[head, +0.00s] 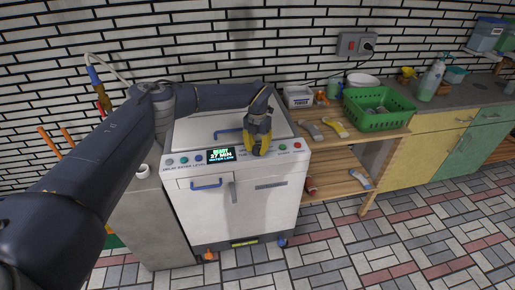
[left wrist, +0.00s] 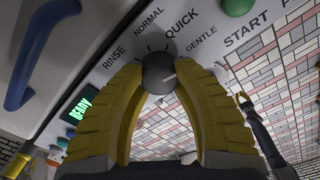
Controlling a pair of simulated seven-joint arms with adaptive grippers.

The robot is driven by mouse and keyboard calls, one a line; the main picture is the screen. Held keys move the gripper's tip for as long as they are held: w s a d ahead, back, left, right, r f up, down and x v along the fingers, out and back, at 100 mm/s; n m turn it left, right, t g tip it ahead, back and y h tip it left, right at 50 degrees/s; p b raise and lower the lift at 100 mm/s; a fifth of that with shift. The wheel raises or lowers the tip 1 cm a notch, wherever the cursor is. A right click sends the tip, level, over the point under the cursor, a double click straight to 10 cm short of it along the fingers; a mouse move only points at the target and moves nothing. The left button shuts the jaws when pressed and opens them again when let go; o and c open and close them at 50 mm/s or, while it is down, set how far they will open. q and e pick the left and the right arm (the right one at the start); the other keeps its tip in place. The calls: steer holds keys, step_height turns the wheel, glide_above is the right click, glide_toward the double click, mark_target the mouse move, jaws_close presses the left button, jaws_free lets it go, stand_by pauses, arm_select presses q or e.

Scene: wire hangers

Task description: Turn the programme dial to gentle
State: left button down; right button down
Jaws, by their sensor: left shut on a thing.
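The programme dial (left wrist: 158,72) is a dark round knob with a white mark, on the white machine's (head: 262,213) control panel. RINSE, NORMAL, QUICK and GENTLE are printed around it. The white mark faces right, on the GENTLE side; I cannot tell whether it lines up exactly. My left gripper (head: 259,151) has its yellow fingers shut on the dial, one on each side, in the left wrist view (left wrist: 158,78). In the head view the gripper hides the dial. My right gripper (left wrist: 242,98) is small and far off in the left wrist view, its fingertips apart, empty.
The panel has a lit display (head: 221,155), a green start button (head: 283,147) and a red button (head: 297,145) close by. A blue handle (head: 206,184) is below. A wooden bench with a green basket (head: 378,108) stands to the right.

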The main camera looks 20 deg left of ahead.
mark_target(257, 148)
arm_select(q)
steer(key=shift+s+d+f, duration=0.1)
steer(key=shift+s+f, duration=0.15)
steer(key=c, duration=1.5)
jaws_free()
steer(key=o, duration=0.6)
steer(key=shift+w+r, duration=0.1)
steer(key=shift+r, duration=0.05)
steer(key=shift+w+r, duration=0.1)
steer(key=shift+r, duration=0.05)
steer(key=shift+r, duration=0.35)
step_height(257, 148, up, 11)
steer(key=shift+r, duration=0.1)
